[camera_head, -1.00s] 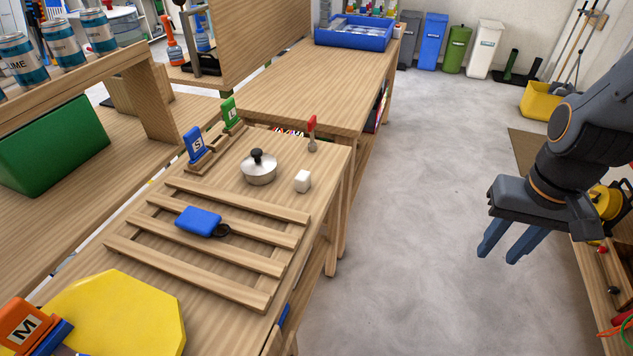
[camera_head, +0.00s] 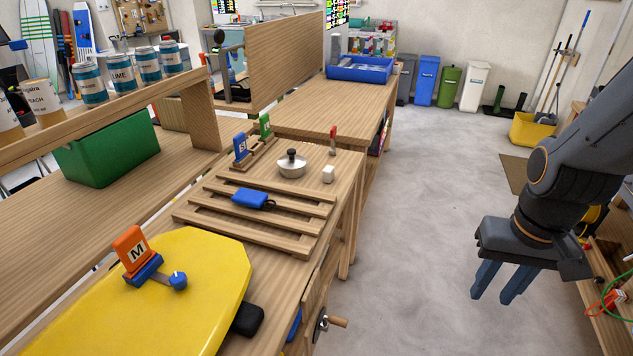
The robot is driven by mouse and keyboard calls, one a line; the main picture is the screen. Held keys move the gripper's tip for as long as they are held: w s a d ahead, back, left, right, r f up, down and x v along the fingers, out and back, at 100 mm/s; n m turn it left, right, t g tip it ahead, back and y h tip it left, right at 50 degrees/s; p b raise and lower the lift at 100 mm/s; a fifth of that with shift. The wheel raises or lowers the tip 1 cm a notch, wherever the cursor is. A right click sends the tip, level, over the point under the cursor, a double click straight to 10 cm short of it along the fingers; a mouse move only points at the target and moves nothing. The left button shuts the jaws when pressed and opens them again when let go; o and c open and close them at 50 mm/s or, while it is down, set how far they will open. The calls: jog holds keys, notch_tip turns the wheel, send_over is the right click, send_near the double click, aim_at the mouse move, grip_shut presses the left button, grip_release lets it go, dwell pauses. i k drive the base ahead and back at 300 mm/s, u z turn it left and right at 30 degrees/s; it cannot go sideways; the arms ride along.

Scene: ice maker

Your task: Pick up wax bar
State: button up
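A small white block (camera_head: 328,174), which looks most like the wax bar, sits on the wooden bench (camera_head: 345,172) right of a lidded metal pot (camera_head: 292,165). A blue item (camera_head: 250,198) with a dark loop lies on the slatted wooden rack (camera_head: 290,225); I cannot tell exactly what it is. My gripper (camera_head: 491,299) hangs at the right over the grey floor, well apart from the bench. Its two blue fingers point down, spread, with nothing between them.
A yellow board (camera_head: 205,290) with an orange M-marked tool (camera_head: 132,250) fills the near bench. A red-handled tool (camera_head: 332,140) stands behind the white block. A crank handle (camera_head: 335,321) juts from the bench side. The floor (camera_head: 420,220) between bench and arm is clear.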

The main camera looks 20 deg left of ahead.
aim_at(327, 173)
jog(key=u, duration=0.85)
jog(key=i, duration=1)
jog(key=k, duration=1.15)
jog(key=z, duration=0.2)
jog(key=i, duration=1.25)
jog(key=u, duration=0.75)
